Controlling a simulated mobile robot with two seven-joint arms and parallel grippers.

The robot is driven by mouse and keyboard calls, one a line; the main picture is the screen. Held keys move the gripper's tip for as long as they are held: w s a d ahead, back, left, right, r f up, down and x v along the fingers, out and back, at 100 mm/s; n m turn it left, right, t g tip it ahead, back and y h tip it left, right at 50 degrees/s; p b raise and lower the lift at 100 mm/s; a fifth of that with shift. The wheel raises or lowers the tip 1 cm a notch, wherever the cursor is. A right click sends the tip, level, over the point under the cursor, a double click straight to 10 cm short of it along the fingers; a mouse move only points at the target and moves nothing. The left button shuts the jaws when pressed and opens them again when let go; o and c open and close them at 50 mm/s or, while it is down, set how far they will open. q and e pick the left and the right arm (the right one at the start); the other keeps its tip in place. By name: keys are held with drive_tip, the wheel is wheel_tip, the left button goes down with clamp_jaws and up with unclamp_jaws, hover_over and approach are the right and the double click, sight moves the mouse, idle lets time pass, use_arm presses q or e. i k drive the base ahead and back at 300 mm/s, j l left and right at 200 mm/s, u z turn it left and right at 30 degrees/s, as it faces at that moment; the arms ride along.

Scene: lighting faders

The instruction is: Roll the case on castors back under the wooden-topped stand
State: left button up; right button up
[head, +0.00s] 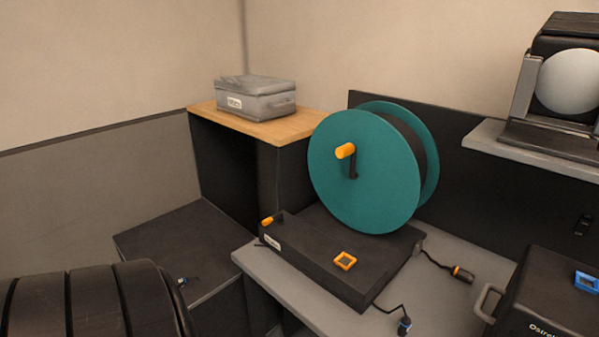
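The wooden-topped stand (225,165) is in the back corner, left of centre, with a pale wood top and dark sides. A low dark case (190,245) with a flat top is in front of it and to the left, and looks like the case on castors. Its castors do not show. Its far right edge meets the stand's dark front in the picture; I cannot tell how far it reaches under. Neither of my grippers is in view.
A grey lidded box (256,97) sits on the stand. A grey table (295,305) carries a teal cable reel (365,190) on a black base (330,255). A dark ribbed round thing (95,300) covers the lower left. A black handled box (550,295) is lower right.

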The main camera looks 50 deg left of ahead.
sight(195, 238)
drive_tip(key=k+j+u, duration=0.3)
drive_tip(key=j+u, duration=0.1)
drive_tip(key=u, duration=2.4)
drive_tip(key=i+j+z, duration=0.1)
drive_tip(key=z, duration=0.35)
drive_tip(key=i+j+z, duration=0.25)
drive_tip(key=z, duration=0.2)
drive_tip(key=i+j+z, duration=0.15)
drive_tip(key=i+j, duration=0.35)
drive_tip(key=i+j+z, duration=0.1)
drive_tip(key=i+j, duration=0.35)
drive_tip(key=j, duration=0.25)
